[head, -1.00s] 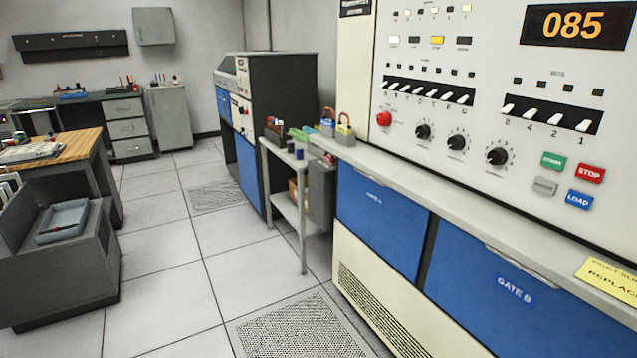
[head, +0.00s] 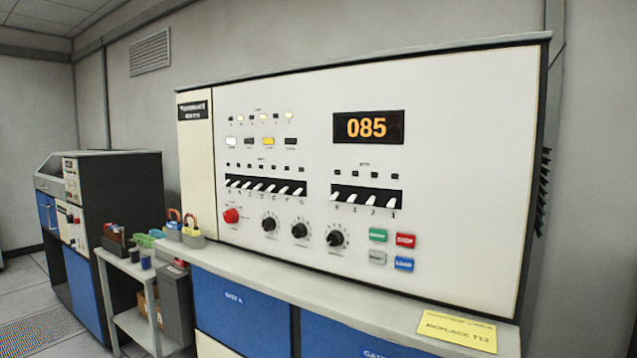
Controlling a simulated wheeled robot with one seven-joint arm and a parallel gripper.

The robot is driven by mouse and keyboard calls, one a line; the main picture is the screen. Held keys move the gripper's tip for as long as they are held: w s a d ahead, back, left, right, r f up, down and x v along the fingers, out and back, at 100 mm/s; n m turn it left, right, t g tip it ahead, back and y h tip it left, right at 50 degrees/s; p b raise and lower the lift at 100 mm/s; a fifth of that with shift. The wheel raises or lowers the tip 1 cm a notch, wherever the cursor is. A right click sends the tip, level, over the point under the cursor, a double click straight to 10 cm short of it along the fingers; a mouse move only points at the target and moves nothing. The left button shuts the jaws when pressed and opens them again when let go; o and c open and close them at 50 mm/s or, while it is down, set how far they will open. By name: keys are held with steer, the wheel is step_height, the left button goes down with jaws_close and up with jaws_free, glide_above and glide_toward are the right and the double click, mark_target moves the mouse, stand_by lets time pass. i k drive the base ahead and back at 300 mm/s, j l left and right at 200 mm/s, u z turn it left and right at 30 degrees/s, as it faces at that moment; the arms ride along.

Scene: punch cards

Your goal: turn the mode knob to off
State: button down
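The control panel (head: 450,120) fills the middle of the head view. Three black rotary knobs sit in a row low on it: a left knob (head: 269,224), a middle knob (head: 299,230) and a right knob (head: 335,238). Each has a ring of small marks around it. Their labels are too small to read, so I cannot tell which is the mode knob or where each points. A red round knob (head: 231,215) is to their left. My gripper is not in view.
A grey ledge (head: 300,282) runs below the panel, with padlocks (head: 190,230) at its left end and a yellow note (head: 456,331) at its right. Green, red, grey and blue buttons sit right of the knobs. The display (head: 369,127) reads 085. A small cart (head: 130,268) stands left.

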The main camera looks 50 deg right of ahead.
mark_target(230, 216)
steer(key=i+l, duration=0.1)
steer(key=i, duration=2.15)
steer(key=l, duration=0.05)
